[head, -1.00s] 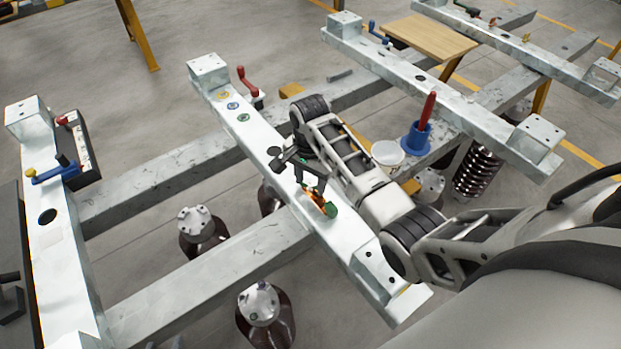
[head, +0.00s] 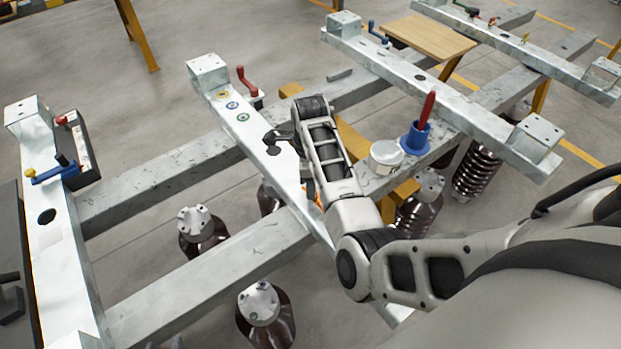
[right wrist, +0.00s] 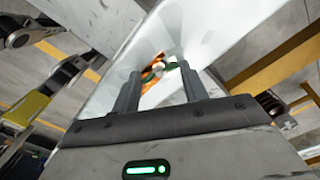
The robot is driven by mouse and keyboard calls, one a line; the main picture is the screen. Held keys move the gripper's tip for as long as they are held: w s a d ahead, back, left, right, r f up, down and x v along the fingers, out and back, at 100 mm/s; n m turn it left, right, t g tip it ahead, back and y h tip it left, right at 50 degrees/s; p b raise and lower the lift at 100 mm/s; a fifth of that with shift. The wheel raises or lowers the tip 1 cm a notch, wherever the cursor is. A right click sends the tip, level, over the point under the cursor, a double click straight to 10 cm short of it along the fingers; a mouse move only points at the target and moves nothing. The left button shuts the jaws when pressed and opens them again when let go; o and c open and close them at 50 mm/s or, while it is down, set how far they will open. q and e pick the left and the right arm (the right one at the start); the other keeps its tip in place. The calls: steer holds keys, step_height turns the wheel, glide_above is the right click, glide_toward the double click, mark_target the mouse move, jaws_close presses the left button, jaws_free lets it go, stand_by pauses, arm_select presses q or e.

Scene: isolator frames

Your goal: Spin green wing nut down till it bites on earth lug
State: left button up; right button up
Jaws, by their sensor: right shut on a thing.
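In the head view, my right forearm covers the wing nut and fingertips; only a bit of orange (head: 319,201) shows beside the arm. Whether the nut touches the lug I cannot tell.
The galvanised beam (head: 225,88) carries a red crank handle (head: 246,82) and round coloured stickers. A blue holder (head: 416,138) with a red-handled tool and a white tub (head: 386,153) stand right of my forearm. Brown ribbed insulators hang below the frame.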

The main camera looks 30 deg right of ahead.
steer(key=m, duration=0.6)
steer(key=shift+w+d+r, duration=0.1)
steer(key=shift+w+r, duration=0.15)
steer(key=shift+r, duration=0.05)
steer(key=shift+d+m, duration=0.15)
steer(key=shift+m, duration=1.85)
steer(key=shift+d, duration=0.1)
steer(key=o, duration=0.7)
steer(key=shift+o, duration=0.8)
steer(key=shift+s, duration=0.1)
steer(key=shift+s+f, duration=0.1)
steer(key=shift+f, duration=0.05)
step_height(320, 180, up, 7)
steer(key=shift+a+r, duration=0.25)
steer(key=shift+r, duration=0.3)
